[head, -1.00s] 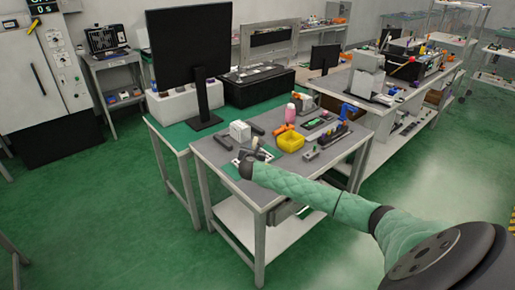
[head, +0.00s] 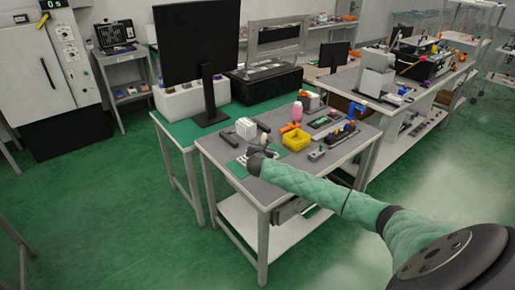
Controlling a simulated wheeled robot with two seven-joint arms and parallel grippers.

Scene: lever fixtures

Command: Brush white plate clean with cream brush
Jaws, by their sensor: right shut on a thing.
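My right gripper (head: 262,150) is over the front left part of the grey-topped workbench (head: 263,193), its arm reaching in from the lower right. It is shut on a small pale thing, which I take to be the cream brush (head: 264,138); its shape is hard to make out. A white flat patch (head: 241,159) shows just left of the gripper, perhaps the white plate, partly hidden by the gripper. I cannot tell whether the brush touches it. My left gripper is out of view.
A white block (head: 246,128) stands behind the gripper. A large monitor (head: 197,45) stands on the green-topped table behind. The floor at left is clear.

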